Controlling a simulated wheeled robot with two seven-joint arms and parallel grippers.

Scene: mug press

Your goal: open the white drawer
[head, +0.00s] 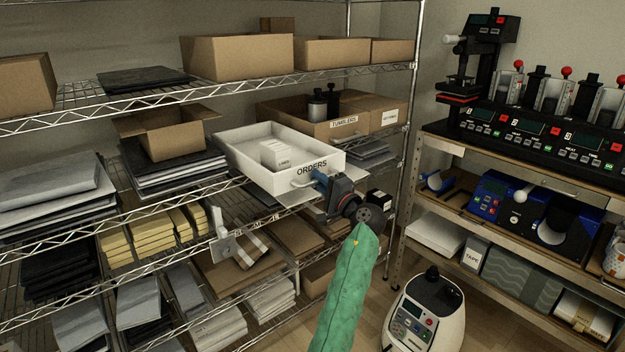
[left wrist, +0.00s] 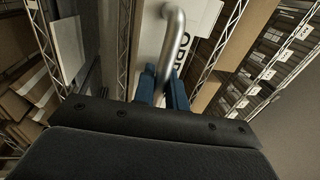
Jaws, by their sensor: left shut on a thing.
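The white drawer (head: 313,165), marked ORDERS, sticks out from the wire shelf toward me, so its inside shows. Small white boxes (head: 275,154) stand in it. My left gripper (head: 315,182) is at the drawer's front and is shut on its handle. In the left wrist view the curved metal handle (left wrist: 175,40) runs down between the blue fingers (left wrist: 163,88). Part of the drawer's lettered front (left wrist: 202,18) shows behind the handle there. The green-sleeved arm comes up from the bottom of the head view. My right gripper is not in view.
A cardboard box marked TUMBLERS (head: 345,122) stands behind the drawer. A metal shelf post (head: 408,130) rises to the right. Stacked sheets (head: 172,170) lie left of the drawer. A bench with machines (head: 540,145) is at the right, and a white wheeled unit (head: 428,310) stands on the floor.

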